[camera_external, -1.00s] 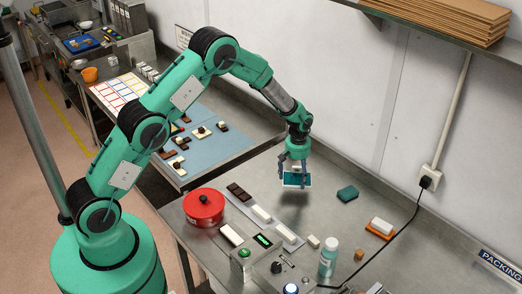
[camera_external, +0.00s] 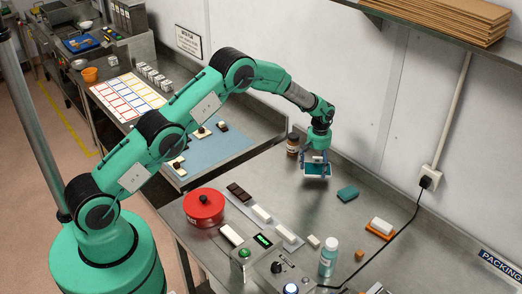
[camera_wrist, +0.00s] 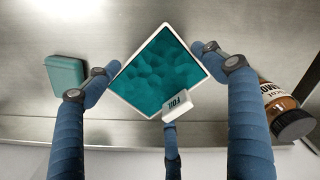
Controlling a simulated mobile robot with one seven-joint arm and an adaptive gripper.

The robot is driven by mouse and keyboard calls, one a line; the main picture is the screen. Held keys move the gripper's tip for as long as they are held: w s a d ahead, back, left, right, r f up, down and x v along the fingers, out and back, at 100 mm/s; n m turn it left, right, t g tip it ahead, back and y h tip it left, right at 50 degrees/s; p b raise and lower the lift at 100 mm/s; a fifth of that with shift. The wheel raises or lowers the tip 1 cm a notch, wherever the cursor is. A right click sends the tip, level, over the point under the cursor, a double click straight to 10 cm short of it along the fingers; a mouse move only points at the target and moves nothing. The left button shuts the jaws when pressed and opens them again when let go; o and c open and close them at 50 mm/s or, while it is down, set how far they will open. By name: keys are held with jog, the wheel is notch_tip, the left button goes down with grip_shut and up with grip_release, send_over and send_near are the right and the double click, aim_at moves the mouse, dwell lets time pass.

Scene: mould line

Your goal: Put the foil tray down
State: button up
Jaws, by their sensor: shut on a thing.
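The foil tray (camera_wrist: 160,70) is a square white-rimmed tray with teal crinkled contents and a white tag reading "FOIL". In the external view it also shows below my gripper (camera_external: 316,172), over the steel bench (camera_external: 262,187) near the wall. My gripper's blue fingers (camera_wrist: 154,74) close on two opposite corners of the tray, with a third finger near the tag. The tray looks roughly level. A gap between its underside and the bench is hard to judge.
A teal block (camera_external: 347,194) lies right of the tray. A brown jar (camera_external: 293,144) stands close behind to the left. A red pot (camera_external: 204,207), a grey strip with bars (camera_external: 265,216), a control box (camera_external: 250,251) and a bottle (camera_external: 328,257) stand nearer the front.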

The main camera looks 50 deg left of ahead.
aim_at(320, 166)
jog(key=shift+w+f, duration=0.1)
jog(key=shift+w, duration=1.15)
jog(key=shift+f+p, duration=0.45)
jog(key=shift+f, duration=1.3)
jog(key=shift+f, duration=0.1)
jog(key=o, duration=1.2)
jog(key=shift+r+b, duration=0.75)
jog(key=shift+r, duration=5.35)
